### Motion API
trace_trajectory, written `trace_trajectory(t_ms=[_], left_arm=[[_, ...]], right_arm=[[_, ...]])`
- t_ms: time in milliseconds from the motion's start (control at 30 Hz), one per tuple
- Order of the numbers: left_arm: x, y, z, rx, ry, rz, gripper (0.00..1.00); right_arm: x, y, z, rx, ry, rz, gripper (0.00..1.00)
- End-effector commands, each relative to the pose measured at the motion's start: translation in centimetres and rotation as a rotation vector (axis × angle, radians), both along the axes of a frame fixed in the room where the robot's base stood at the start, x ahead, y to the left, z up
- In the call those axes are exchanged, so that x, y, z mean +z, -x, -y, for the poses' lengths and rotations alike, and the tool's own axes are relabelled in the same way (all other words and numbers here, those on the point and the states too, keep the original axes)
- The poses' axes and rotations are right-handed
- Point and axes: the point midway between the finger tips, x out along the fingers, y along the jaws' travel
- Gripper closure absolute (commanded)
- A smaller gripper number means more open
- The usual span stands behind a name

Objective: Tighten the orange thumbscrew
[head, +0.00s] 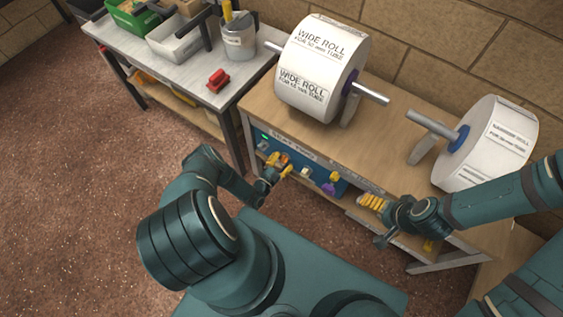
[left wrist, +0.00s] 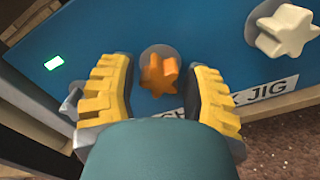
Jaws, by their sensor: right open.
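The orange thumbscrew (left wrist: 157,73) is a star-shaped knob on the blue jig panel (left wrist: 190,30). My left gripper (left wrist: 158,88) is open, with one yellow ridged finger on each side of the thumbscrew and visible gaps between. In the head view my left gripper (head: 281,167) is at the panel on the front of the wooden bench, partly covering the thumbscrew. My right gripper (head: 371,202) is open at the bench front, further right; I see nothing between its fingers.
A white star knob (left wrist: 286,30) sits right of the thumbscrew, and a purple knob (head: 328,188) further along. A green light (left wrist: 54,62) glows on the panel. Wide roll (head: 322,70) and narrow roll (head: 490,145) stand on the bench (head: 258,108). A side table (head: 190,72) holds bins.

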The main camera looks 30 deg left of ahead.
Motion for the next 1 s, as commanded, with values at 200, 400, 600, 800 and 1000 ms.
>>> trace_trajectory(t_ms=[200, 400, 600, 800, 1000], left_arm=[[0.01, 0.01, 0.0, 0.0, 0.0, 0.0, 1.0], [0.01, 0.0, 0.0, 0.0, -0.001, 0.0, 1.0], [0.06, -0.05, 0.03, -0.001, -0.143, 0.013, 1.0], [0.04, -0.05, 0.04, -0.002, -0.412, 0.034, 1.0], [0.06, -0.07, 0.04, -0.001, -0.678, 0.055, 1.0]], right_arm=[[0.0, 0.0, 0.0, 0.0, 0.0, 0.0, 0.08], [0.0, -0.01, 0.0, 0.0, 0.0, 0.0, 0.08], [0.0, 0.0, 0.0, 0.0, 0.0, 0.0, 0.08], [0.0, 0.0, 0.0, 0.0, 0.0, 0.0, 0.08], [0.0, 0.0, 0.0, 0.0, 0.0, 0.0, 0.08]])
